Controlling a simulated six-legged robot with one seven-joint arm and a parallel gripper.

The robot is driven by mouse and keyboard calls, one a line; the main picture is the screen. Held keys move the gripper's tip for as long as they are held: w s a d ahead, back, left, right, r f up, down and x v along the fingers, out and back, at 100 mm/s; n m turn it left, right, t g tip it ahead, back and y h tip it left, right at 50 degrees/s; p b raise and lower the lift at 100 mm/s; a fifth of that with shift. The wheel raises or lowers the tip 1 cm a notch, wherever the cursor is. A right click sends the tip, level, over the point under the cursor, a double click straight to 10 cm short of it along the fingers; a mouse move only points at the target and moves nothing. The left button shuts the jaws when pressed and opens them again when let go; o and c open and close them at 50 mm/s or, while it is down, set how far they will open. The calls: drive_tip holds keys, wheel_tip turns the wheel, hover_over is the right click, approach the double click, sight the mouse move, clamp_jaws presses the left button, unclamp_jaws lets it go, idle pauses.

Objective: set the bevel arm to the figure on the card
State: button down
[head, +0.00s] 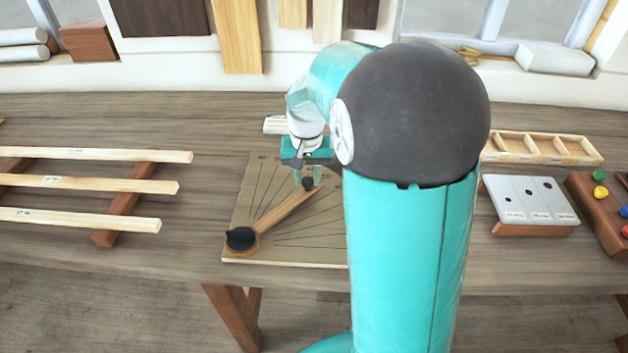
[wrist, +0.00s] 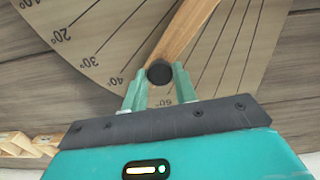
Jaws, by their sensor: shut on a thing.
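The bevel board (head: 256,190) lies on the bench, with lines fanning out from its near left corner. The wooden bevel arm (head: 284,212) runs from a large black pivot knob (head: 240,238) to a small black knob (head: 308,184) at its far end. My gripper (head: 308,176) is shut on this small knob, which shows between the fingers in the wrist view (wrist: 160,73). There the bevel arm (wrist: 185,32) lies between the 40 and 60 marks, covering the scale between them. A white card (head: 275,125) stands behind the board, partly hidden; its figure is unreadable.
Wooden strips (head: 90,186) rest on supports at left. At right are a divided wooden tray (head: 540,148), a white panel block (head: 530,200) and a brown block with coloured knobs (head: 598,200). My arm hides the board's right side.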

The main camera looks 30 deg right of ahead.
drive_tip(key=shift+w, duration=0.15)
drive_tip(key=c, duration=1.1)
unclamp_jaws()
wheel_tip(320, 180, up, 14)
drive_tip(key=s+a+n+t, duration=0.2)
drive_tip(key=s+a, duration=0.3)
drive_tip(key=s, duration=0.5)
drive_tip(key=s+a+f+n+t, duration=0.1)
drive_tip(key=s+a+n+t, duration=0.2)
drive_tip(key=s, duration=0.6)
drive_tip(key=shift+s+a+t, duration=0.3)
drive_tip(key=shift+s+a, duration=0.05)
drive_tip(key=shift+a, duration=0.65)
